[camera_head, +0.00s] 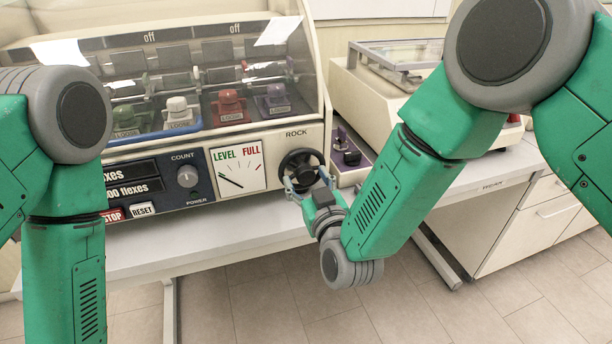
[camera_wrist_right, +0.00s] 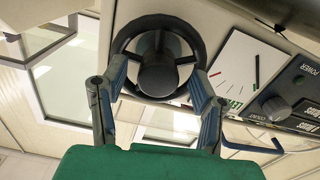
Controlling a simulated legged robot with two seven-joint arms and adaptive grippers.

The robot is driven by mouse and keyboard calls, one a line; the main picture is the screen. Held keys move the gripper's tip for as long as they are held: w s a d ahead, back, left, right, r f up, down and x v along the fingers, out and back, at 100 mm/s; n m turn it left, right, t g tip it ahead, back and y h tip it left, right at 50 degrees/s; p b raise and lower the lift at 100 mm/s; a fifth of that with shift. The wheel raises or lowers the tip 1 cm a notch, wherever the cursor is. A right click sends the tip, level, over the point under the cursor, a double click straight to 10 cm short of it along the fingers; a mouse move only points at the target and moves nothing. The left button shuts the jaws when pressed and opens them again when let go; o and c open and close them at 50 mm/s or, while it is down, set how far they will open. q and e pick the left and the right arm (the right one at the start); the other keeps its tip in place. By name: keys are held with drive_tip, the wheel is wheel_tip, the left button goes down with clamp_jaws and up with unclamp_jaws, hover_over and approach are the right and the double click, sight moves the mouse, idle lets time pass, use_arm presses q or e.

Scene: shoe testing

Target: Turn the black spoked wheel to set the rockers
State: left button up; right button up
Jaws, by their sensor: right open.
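The black spoked wheel (camera_head: 302,169) sits on the machine's front panel under the word ROCK. In the right wrist view the wheel (camera_wrist_right: 158,88) is straight ahead, with its round hub in the middle. My right gripper (camera_head: 306,184) is open at the wheel, with its two fingers spread to either side of the lower part of the rim. Whether they touch it I cannot tell. The LEVEL/FULL dial (camera_head: 237,169) is left of the wheel, its needle toward the LEVEL side. The rockers (camera_head: 180,110) are behind the clear cover. My left gripper is out of view.
A COUNT knob (camera_head: 187,176), a red STOP button (camera_head: 112,216) and a white RESET button (camera_head: 142,209) are left of the dial. The bench (camera_head: 215,236) has free room in front.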

drive_tip(key=shift+w, duration=0.3)
drive_tip(key=c, duration=1.1)
drive_tip(key=shift+c, duration=0.2)
drive_tip(key=shift+m, duration=0.3)
